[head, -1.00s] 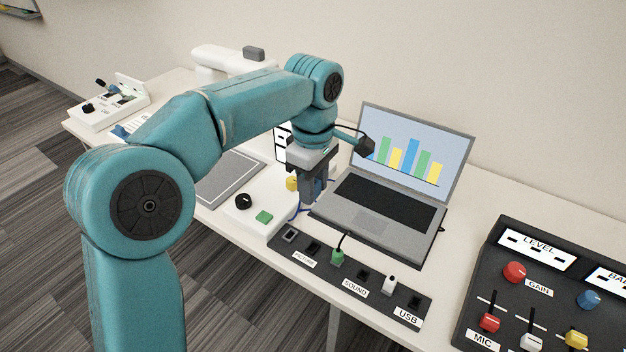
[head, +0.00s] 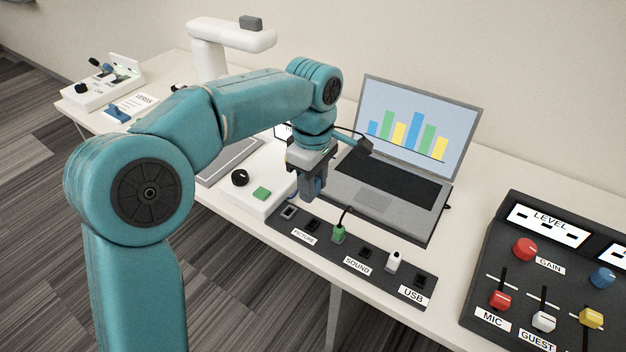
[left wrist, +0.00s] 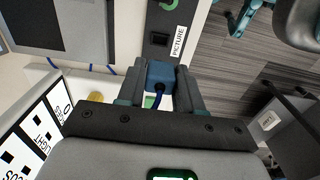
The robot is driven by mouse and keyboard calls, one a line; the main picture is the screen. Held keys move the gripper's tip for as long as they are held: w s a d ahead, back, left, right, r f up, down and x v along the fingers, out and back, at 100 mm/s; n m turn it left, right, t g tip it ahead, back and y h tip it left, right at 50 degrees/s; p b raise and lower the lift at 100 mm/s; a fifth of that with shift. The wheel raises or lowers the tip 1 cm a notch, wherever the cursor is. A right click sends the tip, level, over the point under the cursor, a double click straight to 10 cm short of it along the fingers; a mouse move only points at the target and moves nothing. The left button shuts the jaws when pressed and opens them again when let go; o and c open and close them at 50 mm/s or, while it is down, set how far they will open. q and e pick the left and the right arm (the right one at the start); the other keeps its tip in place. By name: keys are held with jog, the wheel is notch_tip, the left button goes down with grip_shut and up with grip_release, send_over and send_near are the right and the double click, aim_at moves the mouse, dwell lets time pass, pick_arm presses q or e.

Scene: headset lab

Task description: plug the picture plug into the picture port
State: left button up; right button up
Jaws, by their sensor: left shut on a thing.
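My left gripper (head: 313,196) is shut on the blue picture plug, above the back edge of the dark socket panel (head: 268,228). In the left wrist view the plug (left wrist: 160,74) sits between both fingers of the gripper (left wrist: 161,72), with its blue cable running back toward the wrist. The picture port (head: 312,224) is a dark opening beside the PICTURE label (head: 303,237). It also shows in the left wrist view (left wrist: 159,40), just beyond the plug. The plug appears apart from the port; its height above the panel is unclear. My right gripper is not in view.
A green plug (head: 338,234) and a white plug (head: 394,261) stand in the same panel. An open laptop (head: 385,205) is behind it. A white box with a green button (head: 261,193) lies to the left, and a mixer (head: 545,270) to the right.

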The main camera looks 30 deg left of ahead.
pick_arm(q)
jog(key=shift+f, duration=0.15)
notch_tip(320, 180, down, 7)
jog(key=b, duration=0.5)
jog(key=shift+p, duration=0.5)
dwell(1.7)
jog(key=shift+f+b, duration=0.75)
jog(key=shift+f, duration=0.3)
jog(key=o, duration=1.1)
